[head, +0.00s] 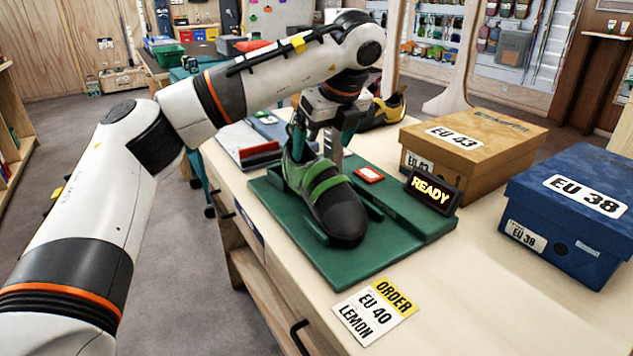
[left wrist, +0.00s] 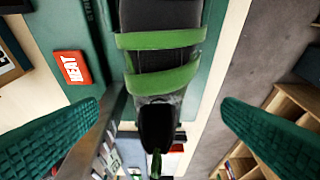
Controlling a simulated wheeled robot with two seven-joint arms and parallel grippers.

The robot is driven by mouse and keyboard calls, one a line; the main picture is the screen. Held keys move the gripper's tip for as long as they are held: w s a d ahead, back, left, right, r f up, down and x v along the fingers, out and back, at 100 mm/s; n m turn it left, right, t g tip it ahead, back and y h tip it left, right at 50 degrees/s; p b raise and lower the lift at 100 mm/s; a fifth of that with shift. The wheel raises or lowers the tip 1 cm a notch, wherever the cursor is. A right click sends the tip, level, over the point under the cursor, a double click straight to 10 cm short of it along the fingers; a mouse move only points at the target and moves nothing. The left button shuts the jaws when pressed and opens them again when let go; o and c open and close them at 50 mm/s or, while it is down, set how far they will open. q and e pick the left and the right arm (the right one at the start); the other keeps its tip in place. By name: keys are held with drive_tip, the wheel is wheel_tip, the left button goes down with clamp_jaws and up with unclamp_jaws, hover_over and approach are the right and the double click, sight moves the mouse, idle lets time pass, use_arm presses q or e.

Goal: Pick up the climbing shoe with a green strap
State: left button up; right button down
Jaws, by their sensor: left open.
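The climbing shoe with green straps (head: 326,193) is black and grey and lies on a green platform (head: 405,229) on the table. Its dark toe points toward the front of the table. It also shows in the left wrist view (left wrist: 160,60), with two green straps across it and a dark opening below them. My left gripper (head: 318,150) is over the shoe's heel end. In the left wrist view its two teal fingers (left wrist: 160,130) are spread wide, one on each side of the shoe's heel end, with gaps between. My right gripper does not show.
A lit READY sign (head: 432,190) and a red HEAT switch (head: 369,174) sit on the platform. A tan EU 43 box (head: 490,130) and a blue EU 38 box (head: 570,243) stand at right. A yellow-black shoe (head: 385,112) is behind. An order card (head: 372,312) lies in front.

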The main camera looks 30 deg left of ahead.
sight(317, 163)
use_arm(q)
drive_tip(key=x, duration=0.5)
drive_tip(key=shift+w+a+f+b, duration=0.1)
drive_tip(key=shift+w+b, duration=0.05)
drive_tip(key=shift+b, duration=0.15)
drive_tip(key=x, duration=0.4)
drive_tip(key=shift+w+a+b, duration=0.2)
drive_tip(key=shift+b, duration=0.2)
drive_tip(key=shift+f, duration=0.2)
drive_tip(key=shift+r, duration=0.1)
drive_tip(key=c, duration=1.2)
drive_tip(key=shift+c, duration=0.2)
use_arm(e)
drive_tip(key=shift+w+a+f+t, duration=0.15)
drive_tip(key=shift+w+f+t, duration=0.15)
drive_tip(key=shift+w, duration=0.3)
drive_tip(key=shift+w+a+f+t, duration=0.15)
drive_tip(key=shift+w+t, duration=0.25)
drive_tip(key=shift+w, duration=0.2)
